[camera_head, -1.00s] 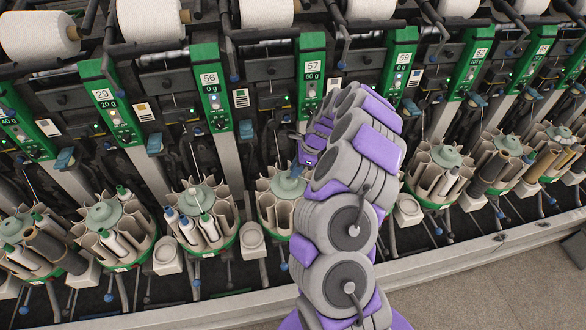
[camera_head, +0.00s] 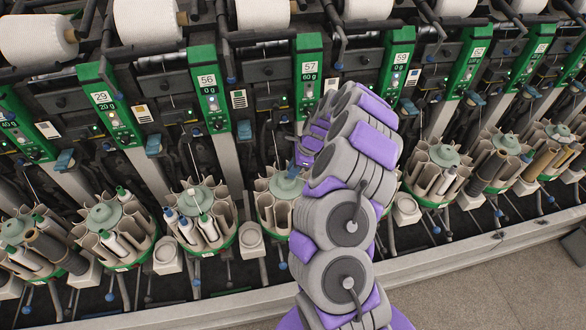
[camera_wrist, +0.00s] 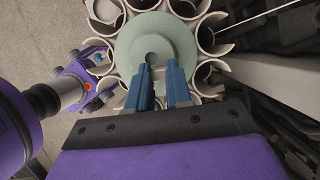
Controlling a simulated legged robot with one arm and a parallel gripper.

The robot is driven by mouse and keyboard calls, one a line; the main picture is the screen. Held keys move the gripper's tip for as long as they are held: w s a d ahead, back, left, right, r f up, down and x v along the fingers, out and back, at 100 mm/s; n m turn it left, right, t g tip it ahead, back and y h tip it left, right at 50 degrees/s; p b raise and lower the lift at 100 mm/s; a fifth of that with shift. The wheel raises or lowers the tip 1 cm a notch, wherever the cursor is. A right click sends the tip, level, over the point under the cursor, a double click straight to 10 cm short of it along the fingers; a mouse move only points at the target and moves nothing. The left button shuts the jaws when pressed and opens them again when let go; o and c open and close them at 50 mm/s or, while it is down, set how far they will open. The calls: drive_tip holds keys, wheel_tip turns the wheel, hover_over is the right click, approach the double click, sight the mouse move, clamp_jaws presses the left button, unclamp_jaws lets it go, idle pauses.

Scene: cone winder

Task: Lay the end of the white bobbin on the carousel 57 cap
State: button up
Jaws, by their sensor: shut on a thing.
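The carousel 57 cap (camera_head: 287,184) is a pale green disc on top of a ring of cream tubes, below the green 57 panel. In the wrist view the cap (camera_wrist: 155,45) has a dark centre hole, and my gripper's blue fingers (camera_wrist: 160,78) are over its near side. I cannot tell whether they touch it. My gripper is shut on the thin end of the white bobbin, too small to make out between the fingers. The bobbin itself cannot be picked out. A white thread (camera_wrist: 262,15) runs to the upper right of the wrist view. My arm hides part of carousel 57.
The carousel below panel 56 (camera_head: 203,222) stands left of carousel 57 and holds several bobbins. Another carousel (camera_head: 436,172) stands to the right. Winder panels and large white cones line the back. Bare floor (camera_head: 480,290) lies in front of the pale rail.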

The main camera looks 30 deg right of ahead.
drive_tip(key=shift+a+r, duration=0.15)
drive_tip(key=shift+a, duration=0.7)
drive_tip(key=shift+p, duration=0.35)
drive_tip(key=shift+d, duration=0.1)
drive_tip(key=shift+p, duration=0.3)
drive_tip(key=shift+a+p, duration=0.35)
drive_tip(key=shift+a, duration=0.4)
drive_tip(key=shift+d, duration=0.15)
drive_tip(key=o, duration=0.8)
drive_tip(key=shift+c, duration=0.2)
drive_tip(key=shift+o, duration=0.4)
